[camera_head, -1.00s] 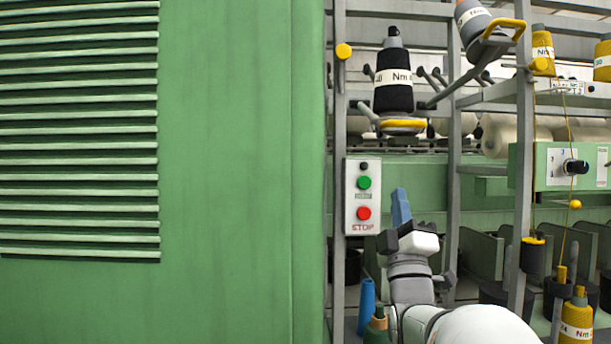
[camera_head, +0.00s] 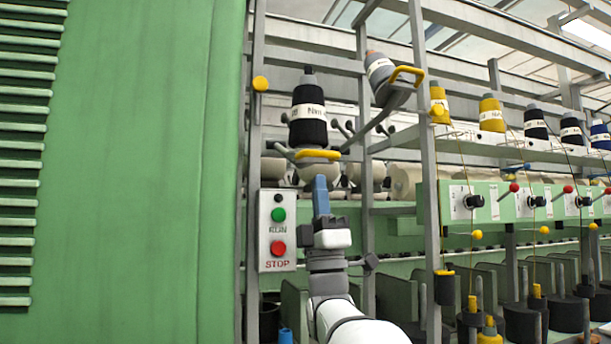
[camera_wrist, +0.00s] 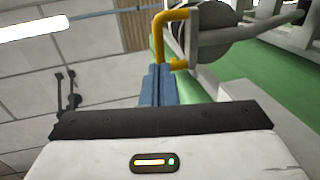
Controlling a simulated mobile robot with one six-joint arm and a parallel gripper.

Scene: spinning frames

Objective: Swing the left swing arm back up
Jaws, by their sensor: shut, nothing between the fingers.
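The left swing arm (camera_head: 318,168) carries an upright black cone (camera_head: 307,118) with a white label, and its yellow handle (camera_head: 318,154) lies level in front of the cone's base. My gripper (camera_head: 320,180) has its blue fingers shut and empty, pointing up just below this handle in the head view. In the wrist view the blue fingertips (camera_wrist: 159,68) are beside the yellow handle (camera_wrist: 172,28); I cannot tell whether they touch. The right swing arm (camera_head: 395,97) is higher and tilted, with a grey cone (camera_head: 379,67) and a yellow handle (camera_head: 408,74).
A RUN/STOP button box (camera_head: 277,230) is left of my gripper, beside a large green cabinet (camera_head: 145,170). Grey frame posts (camera_head: 363,190) stand close on the right. Several yellow and dark cones stand on a shelf further right.

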